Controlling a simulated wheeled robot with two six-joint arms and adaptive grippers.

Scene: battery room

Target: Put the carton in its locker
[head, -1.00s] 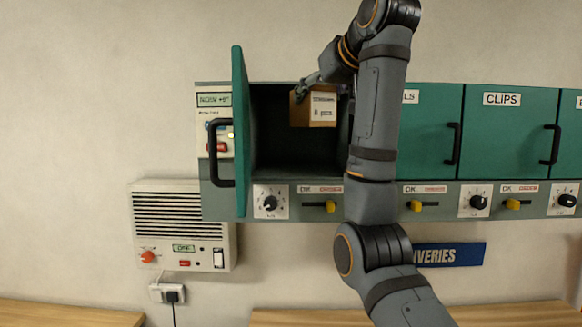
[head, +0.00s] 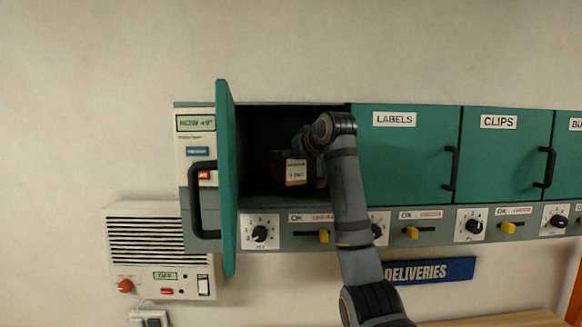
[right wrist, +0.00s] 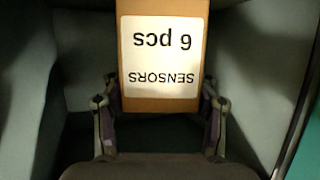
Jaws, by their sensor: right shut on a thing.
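The carton (head: 293,172) is a small brown box with a white label, inside the open locker (head: 262,150) at the left of the row. In the right wrist view the carton (right wrist: 163,103) has a label that reads "SENSORS 6 pcs", upside down. My right gripper (right wrist: 160,120) is shut on the carton, one finger on each side. In the head view my right arm reaches into the locker, and the wrist partly hides the gripper. I cannot tell if the carton touches the locker floor. The locker's green door (head: 226,180) stands open on the left. My left gripper is not in view.
Closed lockers marked LABELS (head: 395,119) and CLIPS (head: 498,122) stand to the right. Below runs a strip with dials and yellow sliders (head: 412,233). A control panel (head: 196,124) is left of the door, and a vented wall unit (head: 155,245) hangs lower left.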

